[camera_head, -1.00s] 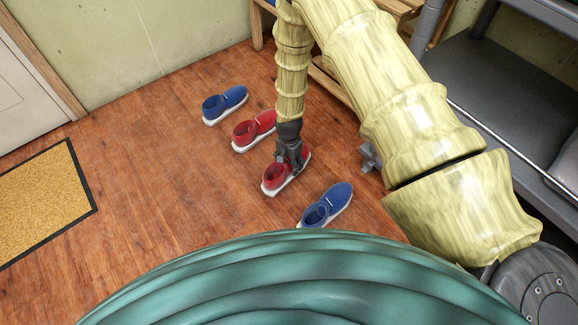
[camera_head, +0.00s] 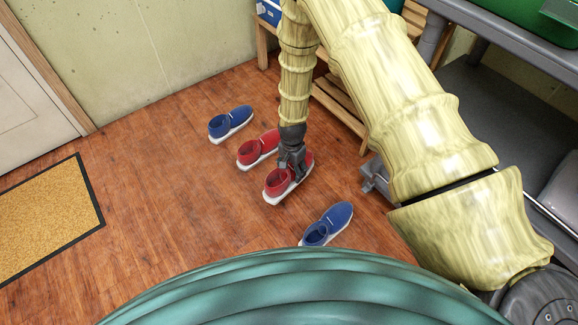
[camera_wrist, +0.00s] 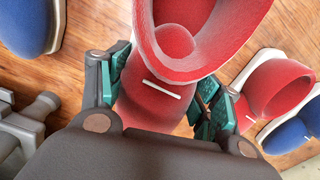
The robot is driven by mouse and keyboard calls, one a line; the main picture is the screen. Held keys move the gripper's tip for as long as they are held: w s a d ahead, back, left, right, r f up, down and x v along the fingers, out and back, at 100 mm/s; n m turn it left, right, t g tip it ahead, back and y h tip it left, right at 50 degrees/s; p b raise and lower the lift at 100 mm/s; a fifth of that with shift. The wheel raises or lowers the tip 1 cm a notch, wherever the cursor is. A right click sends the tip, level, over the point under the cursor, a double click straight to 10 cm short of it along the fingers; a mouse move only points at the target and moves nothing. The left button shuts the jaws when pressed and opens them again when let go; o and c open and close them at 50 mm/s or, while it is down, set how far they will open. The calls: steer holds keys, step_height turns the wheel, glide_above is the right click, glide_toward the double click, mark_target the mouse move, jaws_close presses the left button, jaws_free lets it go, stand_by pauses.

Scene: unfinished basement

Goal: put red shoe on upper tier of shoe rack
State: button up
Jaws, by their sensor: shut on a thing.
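My gripper (camera_head: 292,166) is shut on the nearer red shoe (camera_head: 275,184), which is white-soled and upright. In the wrist view the green pads grip both sides of this red shoe (camera_wrist: 150,105), with its opening facing away from the palm. It appears slightly raised off the floor. The other red shoe (camera_head: 250,153) stands on the floor just behind and left of it. The wooden slatted shoe rack (camera_head: 338,112) stands against the back wall. My arm hides much of it, including most of its upper tier.
A blue shoe (camera_head: 230,123) stands farther left and another blue shoe (camera_head: 328,223) lies nearer, both on the floor. A grey shelf unit (camera_head: 480,100) stands on the right. A yellow doormat (camera_head: 45,225) lies at left. The floor between mat and shoes is clear.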

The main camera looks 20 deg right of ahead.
steer(key=shift+r, duration=0.85)
step_height(320, 180, up, 17)
steer(key=a+n+p, duration=0.1)
steer(key=n+p, duration=0.1)
steer(key=n, duration=0.3)
step_height(320, 180, up, 17)
steer(key=n+p, duration=0.2)
steer(key=n, duration=0.4)
glide_above(289, 167)
steer(key=s, duration=0.4)
steer(key=s+r+p, duration=0.3)
steer(key=r+p, duration=2)
steer(key=p, duration=1.4)
steer(key=shift+a+r+p, duration=0.3)
steer(key=shift+a+p, duration=0.1)
steer(key=shift+s, duration=0.1)
